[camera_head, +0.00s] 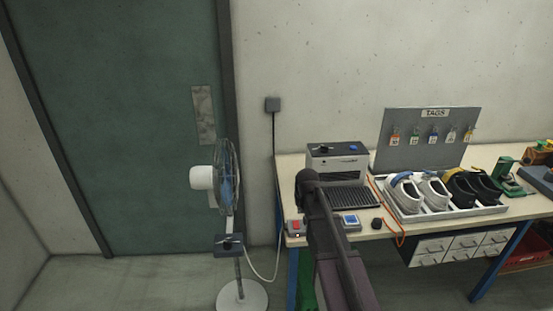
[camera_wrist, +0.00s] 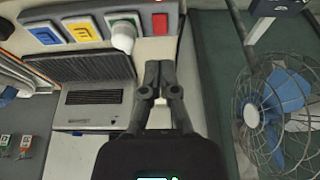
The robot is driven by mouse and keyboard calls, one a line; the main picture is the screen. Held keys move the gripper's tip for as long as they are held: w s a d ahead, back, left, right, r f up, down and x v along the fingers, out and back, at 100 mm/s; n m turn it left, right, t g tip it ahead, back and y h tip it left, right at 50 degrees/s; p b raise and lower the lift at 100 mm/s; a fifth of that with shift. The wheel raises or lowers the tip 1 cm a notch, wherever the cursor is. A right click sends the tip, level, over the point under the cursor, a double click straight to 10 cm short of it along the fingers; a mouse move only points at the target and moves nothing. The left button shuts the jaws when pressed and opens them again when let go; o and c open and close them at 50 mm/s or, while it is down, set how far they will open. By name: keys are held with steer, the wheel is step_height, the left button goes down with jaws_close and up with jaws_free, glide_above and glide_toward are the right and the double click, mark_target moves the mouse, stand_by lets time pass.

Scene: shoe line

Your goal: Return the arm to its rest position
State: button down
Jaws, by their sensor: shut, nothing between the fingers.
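My gripper (camera_wrist: 159,70) shows in the wrist view with its two dark fingers together and nothing between them. It is in front of the bench edge, between a control panel with coloured buttons (camera_wrist: 82,31) and a fan (camera_wrist: 270,108). In the head view my dark arm rises from the bottom in front of the bench's left end. I cannot make out the fingers there.
A workbench (camera_head: 395,233) holds a grey machine (camera_head: 337,160), a tray of shoes (camera_head: 410,215) and a tag board (camera_head: 429,148). The standing fan (camera_head: 225,185) is left of the bench, before a green door (camera_head: 120,120). An orange cable lies on the bench.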

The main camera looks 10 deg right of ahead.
steer(key=s+a+g, duration=0.2)
steer(key=s+g, duration=0.1)
steer(key=s, duration=1.9)
steer(key=shift+s+a+f+g, duration=0.4)
steer(key=shift+f, duration=0.05)
steer(key=c, duration=0.6)
jaws_free()
steer(key=shift+w, duration=0.1)
steer(key=shift+c, duration=0.2)
steer(key=t+b, duration=0.3)
steer(key=t, duration=0.2)
glide_toward(297, 228)
steer(key=w+v, duration=0.1)
steer(key=v, duration=0.5)
steer(key=shift+f, duration=0.1)
steer(key=b+x, duration=0.8)
steer(key=x, duration=0.1)
steer(key=b+x, duration=0.4)
steer(key=shift+s+f, duration=0.2)
steer(key=shift+f, duration=0.15)
